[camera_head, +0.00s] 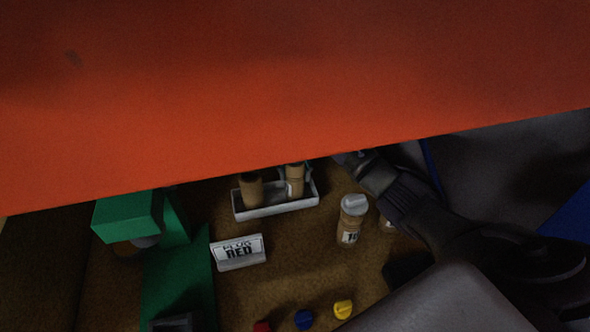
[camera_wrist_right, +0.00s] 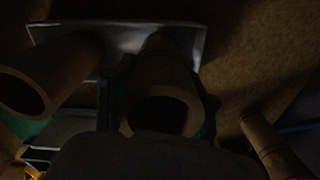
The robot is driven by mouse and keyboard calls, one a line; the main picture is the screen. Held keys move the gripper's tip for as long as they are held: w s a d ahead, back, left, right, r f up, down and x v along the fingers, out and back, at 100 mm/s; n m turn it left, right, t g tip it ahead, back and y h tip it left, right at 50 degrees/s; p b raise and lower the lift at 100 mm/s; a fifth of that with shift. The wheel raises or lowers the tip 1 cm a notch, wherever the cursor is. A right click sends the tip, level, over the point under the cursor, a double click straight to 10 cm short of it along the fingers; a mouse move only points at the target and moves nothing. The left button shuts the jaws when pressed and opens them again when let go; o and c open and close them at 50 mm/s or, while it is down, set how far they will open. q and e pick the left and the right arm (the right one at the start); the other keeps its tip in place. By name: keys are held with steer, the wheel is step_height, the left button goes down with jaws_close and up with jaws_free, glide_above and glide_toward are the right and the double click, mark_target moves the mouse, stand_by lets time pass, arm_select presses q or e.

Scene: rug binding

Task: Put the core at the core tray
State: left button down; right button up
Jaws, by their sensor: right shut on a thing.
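A small white core tray (camera_head: 277,209) stands on the brown worktop and also shows in the wrist view (camera_wrist_right: 118,35). One brown tubular core (camera_head: 250,190) stands upright at its left end. My right gripper (camera_head: 297,171) is shut on another brown core (camera_head: 295,183) at the tray's right end. In the wrist view, the fingers sit on both sides of this hollow core (camera_wrist_right: 160,80), with the tray behind it. I cannot tell whether its lower end touches the tray floor. My left gripper is not in view.
A large orange-red surface (camera_head: 270,90) hides the upper head view and part of my right wrist. A capped, labelled bottle (camera_head: 352,220) stands right of the tray. A "PLUG RED" sign (camera_head: 238,252), a green fixture (camera_head: 128,215) and red, blue and yellow plugs (camera_head: 304,319) are nearer.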

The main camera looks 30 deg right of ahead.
steer(key=shift+f, duration=0.15)
steer(key=o, duration=1.2)
steer(key=shift+r, duration=0.35)
step_height(320, 180, up, 11)
steer(key=shift+f+b, duration=0.15)
steer(key=shift+b, duration=0.9)
steer(key=shift+r, duration=0.55)
